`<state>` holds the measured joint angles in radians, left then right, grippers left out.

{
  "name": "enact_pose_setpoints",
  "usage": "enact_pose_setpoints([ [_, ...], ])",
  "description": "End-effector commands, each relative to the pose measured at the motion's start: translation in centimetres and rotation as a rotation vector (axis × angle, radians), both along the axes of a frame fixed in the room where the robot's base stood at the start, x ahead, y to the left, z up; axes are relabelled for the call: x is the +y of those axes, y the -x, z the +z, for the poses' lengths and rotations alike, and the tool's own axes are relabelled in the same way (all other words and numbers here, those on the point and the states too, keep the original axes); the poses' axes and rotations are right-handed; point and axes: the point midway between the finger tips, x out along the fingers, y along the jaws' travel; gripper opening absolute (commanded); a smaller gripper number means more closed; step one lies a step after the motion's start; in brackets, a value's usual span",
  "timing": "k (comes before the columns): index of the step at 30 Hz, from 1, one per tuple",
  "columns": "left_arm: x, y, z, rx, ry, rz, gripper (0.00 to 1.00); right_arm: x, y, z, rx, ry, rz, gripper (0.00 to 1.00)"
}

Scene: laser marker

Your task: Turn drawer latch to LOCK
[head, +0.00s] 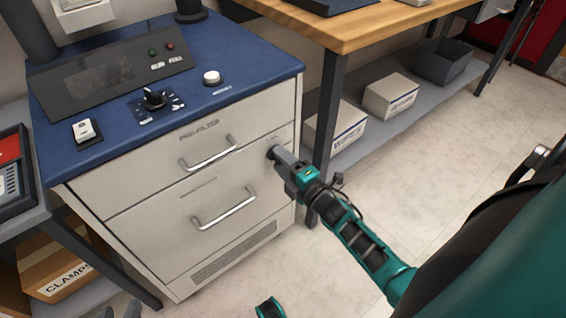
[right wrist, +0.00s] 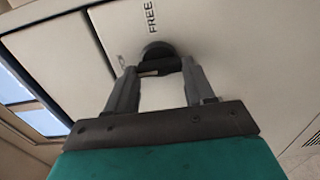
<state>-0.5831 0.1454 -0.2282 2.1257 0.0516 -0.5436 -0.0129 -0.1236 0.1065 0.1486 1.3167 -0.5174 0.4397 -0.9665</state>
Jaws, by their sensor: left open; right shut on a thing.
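A second label by the left finger is mostly covered, and I cannot read the latch's exact setting.
The cabinet has an upper drawer handle (head: 208,155) and a lower one (head: 224,208), both drawers closed. Its blue top (head: 235,72) carries a knob and buttons. A wooden bench (head: 350,32) with a lower shelf of boxes stands at right. The floor (head: 470,165) before it is clear.

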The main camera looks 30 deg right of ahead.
Motion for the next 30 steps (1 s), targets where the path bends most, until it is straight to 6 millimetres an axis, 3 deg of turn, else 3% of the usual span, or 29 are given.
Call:
enact_pose_setpoints([
  [15, -0.08, -0.14, 0.07, -0.002, 0.002, 0.001, 0.43, -0.01, 0.03, -0.04, -0.001, 0.022, 0.000, 0.23],
  [16, -0.08, -0.13, 0.04, -0.001, 0.002, 0.001, 0.43, -0.01, 0.02, -0.03, -0.001, 0.022, 0.000, 0.55],
  [23, -0.03, -0.07, -0.21, 0.004, 0.001, 0.002, 0.43, -0.01, 0.02, -0.03, -0.001, 0.020, 0.000, 0.77],
  [30, 0.01, -0.08, -0.23, 0.004, -0.001, 0.003, 0.43, -0.01, 0.05, -0.01, 0.000, 0.019, 0.000, 0.79],
])
